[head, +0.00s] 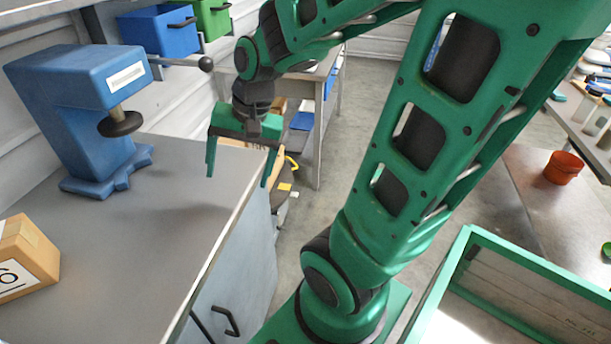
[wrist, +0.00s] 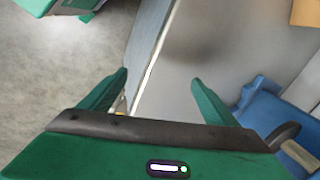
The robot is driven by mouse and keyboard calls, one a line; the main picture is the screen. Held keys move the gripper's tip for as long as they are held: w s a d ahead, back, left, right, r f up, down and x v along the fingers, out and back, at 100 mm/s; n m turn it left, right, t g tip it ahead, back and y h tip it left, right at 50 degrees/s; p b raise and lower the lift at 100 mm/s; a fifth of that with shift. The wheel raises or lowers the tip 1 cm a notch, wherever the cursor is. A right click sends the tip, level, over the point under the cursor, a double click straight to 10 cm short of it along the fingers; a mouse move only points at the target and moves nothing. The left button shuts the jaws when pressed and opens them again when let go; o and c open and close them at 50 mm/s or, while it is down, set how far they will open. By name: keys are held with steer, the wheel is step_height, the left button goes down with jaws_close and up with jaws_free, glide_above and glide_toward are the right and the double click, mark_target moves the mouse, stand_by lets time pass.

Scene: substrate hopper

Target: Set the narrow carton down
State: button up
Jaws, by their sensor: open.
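My gripper (head: 238,178) is open, its two green fingers pointing down with nothing between them. It hangs at the right edge of the grey worktop; the wrist view (wrist: 159,78) also shows the fingers apart and empty over that edge. A tan cardboard carton (head: 28,252) with a white numbered label rests on the worktop at the far left of the head view, cut by the frame. It is well apart from my gripper. In the wrist view a piece of a tan box (wrist: 306,12) shows at the top right corner. I cannot tell whether this carton is the narrow one.
A blue press-like machine (head: 75,110) stands on the back of the worktop (head: 135,255). The middle of the worktop is clear. Blue (head: 160,32) and green bins hang behind. A green-framed box (head: 440,290) and a table with an orange pot (head: 563,168) are at right.

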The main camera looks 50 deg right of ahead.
steer(key=s+d+n+g, duration=0.1)
steer(key=s+d, duration=0.3)
steer(key=s, duration=0.3)
steer(key=s+d+n+g+h, duration=0.1)
steer(key=s+d+n, duration=0.1)
steer(key=s+d, duration=0.2)
steer(key=s, duration=0.3)
steer(key=shift+s+r+g+h, duration=0.25)
steer(key=shift+r+g+h, duration=0.05)
steer(key=shift+r, duration=0.1)
